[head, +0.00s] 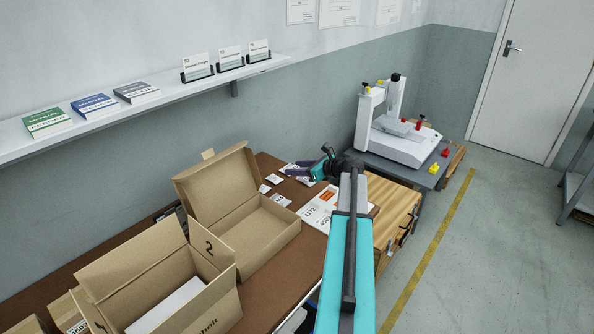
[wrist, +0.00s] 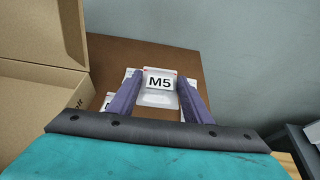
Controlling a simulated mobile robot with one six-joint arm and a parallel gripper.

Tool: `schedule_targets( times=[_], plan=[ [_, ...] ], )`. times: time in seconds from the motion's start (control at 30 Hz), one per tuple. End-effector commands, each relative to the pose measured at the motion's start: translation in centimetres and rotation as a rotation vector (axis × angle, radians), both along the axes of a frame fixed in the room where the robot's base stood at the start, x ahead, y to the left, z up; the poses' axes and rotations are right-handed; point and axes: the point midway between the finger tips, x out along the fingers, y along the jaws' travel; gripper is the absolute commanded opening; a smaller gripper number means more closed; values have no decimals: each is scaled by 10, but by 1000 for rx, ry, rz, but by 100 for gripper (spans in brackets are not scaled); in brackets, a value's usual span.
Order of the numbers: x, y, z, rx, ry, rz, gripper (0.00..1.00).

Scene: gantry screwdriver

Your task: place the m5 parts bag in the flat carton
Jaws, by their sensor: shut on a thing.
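The M5 parts bag (wrist: 159,98) is a small clear bag with a white label reading M5. In the wrist view it sits between the two fingers of my gripper (wrist: 161,82), which is shut on it. The head view shows my gripper (head: 318,163) over the far right part of the brown bench, right of the flat carton. I cannot tell how far the bag is above the bench. The flat carton (head: 268,232) is open with its lid raised at the back, and its visible inside looks empty. Its edge also shows at left in the wrist view (wrist: 40,105).
A taller open carton (head: 205,300) stands in front of the flat one. Other small bags (head: 273,179) and a printed sheet (head: 318,212) lie on the brown bench (wrist: 185,62). A wooden block (head: 392,205) and a white gantry machine (head: 400,140) stand to the right.

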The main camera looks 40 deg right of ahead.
Motion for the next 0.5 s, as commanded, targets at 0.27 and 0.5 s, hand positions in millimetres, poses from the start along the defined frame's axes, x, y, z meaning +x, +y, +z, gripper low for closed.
schedule_targets(
  times=[0.27,0.5],
  plan=[
    [-26,20,-2,1,-3,77,22],
    [-70,54,0,0,-4,209,22]
  ],
)
